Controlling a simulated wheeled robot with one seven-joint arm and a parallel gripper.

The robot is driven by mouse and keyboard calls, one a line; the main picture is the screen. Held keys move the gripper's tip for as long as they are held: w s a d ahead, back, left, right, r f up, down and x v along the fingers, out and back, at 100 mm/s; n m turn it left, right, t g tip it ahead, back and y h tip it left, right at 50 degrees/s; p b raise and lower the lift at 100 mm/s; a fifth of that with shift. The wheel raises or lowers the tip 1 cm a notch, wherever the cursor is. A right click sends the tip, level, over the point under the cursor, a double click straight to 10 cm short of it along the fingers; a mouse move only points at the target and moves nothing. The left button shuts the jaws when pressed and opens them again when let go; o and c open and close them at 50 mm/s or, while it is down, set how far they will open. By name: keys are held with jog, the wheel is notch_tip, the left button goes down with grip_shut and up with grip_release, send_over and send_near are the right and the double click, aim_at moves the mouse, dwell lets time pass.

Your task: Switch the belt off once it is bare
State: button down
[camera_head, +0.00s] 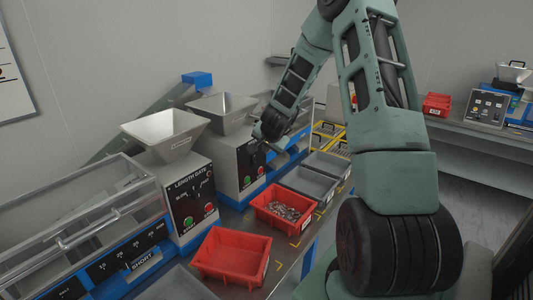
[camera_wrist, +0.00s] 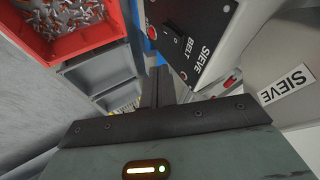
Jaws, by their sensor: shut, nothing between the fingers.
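My gripper (camera_wrist: 161,80) is shut and empty. In the wrist view its fingers point toward the lower edge of a dark control panel (camera_wrist: 192,42) lettered BELT and SIEVE. The panel carries a black switch (camera_wrist: 174,32) by the word BELT and red buttons. The fingertips appear close to the panel; whether they touch it I cannot tell. In the head view the same panel (camera_head: 249,165) is on the machine behind the length gate, and my wrist partly covers it. The switch's position is too small to tell. I cannot make out the belt's surface.
A red bin with small metal parts (camera_head: 268,220) and an empty red bin (camera_head: 208,276) stand along the bench front. Grey bins (camera_head: 313,181) lie beyond. The length gate machine (camera_head: 176,190) and metal hoppers (camera_head: 163,126) stand behind. A red box (camera_head: 437,104) is on the far bench.

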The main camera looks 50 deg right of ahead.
jog(key=w+v, duration=0.1)
jog(key=v, duration=0.5)
jog(key=shift+r, duration=0.4)
jog(key=shift+a, duration=0.1)
jog(key=w+a+r+n+y, duration=0.2)
jog(key=a+n+y, duration=0.25)
jog(key=a, duration=1.25)
jog(key=s+a+r+n+g+y, duration=0.1)
jog(key=s+a+n, duration=0.25)
jog(key=a, duration=0.45)
jog(key=s+a+n+g+y, duration=0.1)
jog(key=s+a+n, duration=0.25)
jog(key=a, duration=0.55)
jog(key=s+a+n+g, duration=0.2)
jog(key=s+a+n, duration=0.3)
jog(key=s, duration=0.6)
jog(key=s+a+n+g+h, duration=0.1)
jog(key=s+a+n, duration=0.5)
jog(key=s, duration=0.6)
jog(key=shift+s+r+n+g, duration=0.3)
jog(key=shift+n+g, duration=0.15)
jog(key=shift+g, duration=0.25)
jog(key=shift+w+a+h, duration=0.1)
jog(key=shift+h, duration=0.15)
